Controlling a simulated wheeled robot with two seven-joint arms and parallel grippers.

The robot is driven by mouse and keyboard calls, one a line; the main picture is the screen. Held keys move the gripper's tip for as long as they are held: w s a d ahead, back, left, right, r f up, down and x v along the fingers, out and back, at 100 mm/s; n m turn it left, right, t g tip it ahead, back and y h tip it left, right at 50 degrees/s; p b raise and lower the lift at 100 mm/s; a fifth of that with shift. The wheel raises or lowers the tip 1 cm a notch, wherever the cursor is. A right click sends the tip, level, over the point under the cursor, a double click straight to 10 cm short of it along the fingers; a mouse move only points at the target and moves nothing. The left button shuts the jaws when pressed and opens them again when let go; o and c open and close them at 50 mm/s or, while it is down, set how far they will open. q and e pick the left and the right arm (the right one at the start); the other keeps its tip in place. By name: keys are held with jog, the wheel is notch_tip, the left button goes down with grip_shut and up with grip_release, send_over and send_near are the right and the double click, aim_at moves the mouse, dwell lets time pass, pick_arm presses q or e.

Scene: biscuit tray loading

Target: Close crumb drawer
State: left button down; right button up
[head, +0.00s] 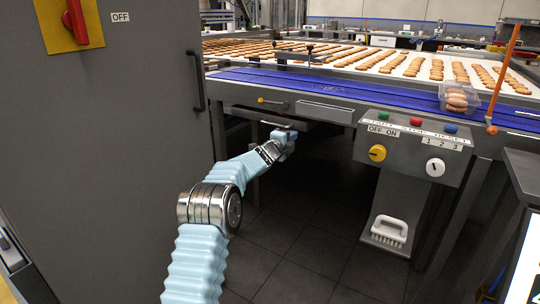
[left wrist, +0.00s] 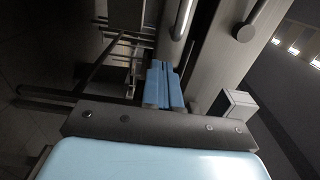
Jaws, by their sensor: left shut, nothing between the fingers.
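The crumb drawer (head: 262,116) looks like the grey drawer under the conveyor's front edge, left of the control box. It seems to stand out from the frame; how far I cannot tell. My left gripper (head: 285,137) is at the drawer's front, just below its right end. In the left wrist view, the blue fingers (left wrist: 165,84) are together with nothing between them. A rounded metal bar (left wrist: 182,20), perhaps the drawer's handle, lies just beyond the fingertips. Whether they touch is unclear. My right gripper is in neither view.
A grey cabinet (head: 120,150) fills the left side. The control box (head: 415,145) with buttons and knobs hangs right of the gripper, with a white brush (head: 389,230) below it. A clear box of biscuits (head: 459,98) sits on the blue conveyor edge. The floor below is open.

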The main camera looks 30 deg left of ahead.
pick_arm(q)
jog(key=s+b, duration=0.3)
jog(key=s, duration=0.7)
jog(key=s+d+f+n+g, duration=0.2)
jog(key=d+f+n, duration=0.15)
jog(key=f, duration=0.65)
jog(key=s+d+f+n+g, duration=0.2)
jog(key=d+f+n+g, duration=0.15)
jog(key=f, duration=0.75)
jog(key=s+d+f+n+g+h+p, duration=0.1)
jog(key=s+d+f+n+g, duration=0.2)
jog(key=s+f, duration=0.4)
jog(key=s+d+f+n+g+p, duration=0.1)
jog(key=s+d+f+n, duration=0.3)
jog(key=f, duration=0.5)
jog(key=s+d+f+n+g, duration=0.2)
jog(key=s+d+f, duration=0.1)
jog(key=s, duration=0.6)
jog(key=s+d+f+n+g+h, duration=0.1)
jog(key=s+d+f+n+g, duration=0.1)
jog(key=s, duration=0.7)
jog(key=s+d+f+n+g, duration=0.2)
jog(key=s+d, duration=0.4)
jog(key=s, duration=0.3)
jog(key=shift+s+f+n+g, duration=0.4)
jog(key=shift+f+g, duration=0.45)
